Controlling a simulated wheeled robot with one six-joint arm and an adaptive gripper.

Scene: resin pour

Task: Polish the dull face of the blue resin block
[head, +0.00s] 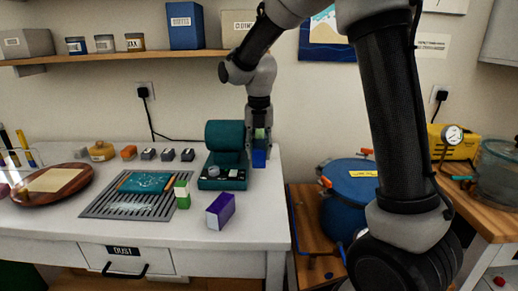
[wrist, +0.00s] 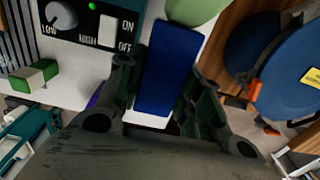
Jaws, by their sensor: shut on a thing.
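My gripper (head: 259,140) is shut on the blue resin block (head: 259,158), just right of the teal machine (head: 222,168) at the table's right side. In the wrist view the block (wrist: 168,68) lies between my two fingers (wrist: 155,100), its broad face clear. The far end of the block is close to a pale green rounded thing (wrist: 197,10); I cannot tell whether they touch. The machine's panel (wrist: 88,12) shows a knob, an ON/OFF switch and a lit green lamp. Which face of the block is dull cannot be told.
A purple block (head: 220,211) and a green-and-white block (head: 182,194) stand in front of the machine. A blue pot (head: 350,200) stands right, beyond the table's edge. Several small blocks line the back.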

